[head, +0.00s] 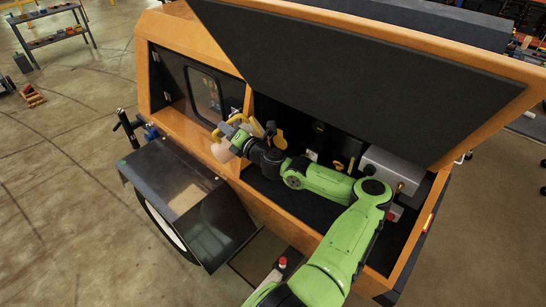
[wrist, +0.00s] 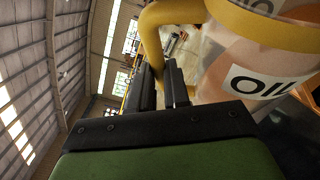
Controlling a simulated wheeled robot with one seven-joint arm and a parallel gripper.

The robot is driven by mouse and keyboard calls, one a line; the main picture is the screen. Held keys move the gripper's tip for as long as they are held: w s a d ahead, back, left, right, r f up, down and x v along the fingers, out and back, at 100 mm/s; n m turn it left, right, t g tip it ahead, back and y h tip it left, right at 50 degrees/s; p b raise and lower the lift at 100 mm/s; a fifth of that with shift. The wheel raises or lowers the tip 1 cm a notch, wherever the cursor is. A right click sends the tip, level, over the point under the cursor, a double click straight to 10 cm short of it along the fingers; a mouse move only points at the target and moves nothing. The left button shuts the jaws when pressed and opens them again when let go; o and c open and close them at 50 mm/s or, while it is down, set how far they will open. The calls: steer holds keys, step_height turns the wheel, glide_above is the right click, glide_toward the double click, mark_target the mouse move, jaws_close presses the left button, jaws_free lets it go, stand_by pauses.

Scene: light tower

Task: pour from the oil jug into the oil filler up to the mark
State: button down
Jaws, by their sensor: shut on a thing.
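The oil jug (head: 221,150) is a pale translucent vessel with yellow parts, at the left end of the open engine bay. In the wrist view the jug (wrist: 260,80) fills the upper right, with an "OIL" label and a yellow band. My gripper (head: 236,138) is shut on its yellow handle; the fingers (wrist: 172,85) close at the handle (wrist: 150,42) in the wrist view. The jug looks tilted in the head view. A yellow part (head: 279,139) stands just right of my gripper; I cannot tell whether it is the oil filler. No mark or oil level can be made out.
The orange housing (head: 142,75) has a large dark raised lid (head: 370,75) above my arm. A grey box (head: 385,170) and a small yellow handle (head: 351,165) sit in the bay. A black fender (head: 175,185) is at the left front. Open floor lies left.

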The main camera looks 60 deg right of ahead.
steer(key=shift+s+d+r+m+t+p, duration=0.45)
steer(key=shift+r+m+p, duration=0.3)
steer(key=shift+p, duration=0.55)
stand_by(3.5)
steer(key=shift+f, duration=0.1)
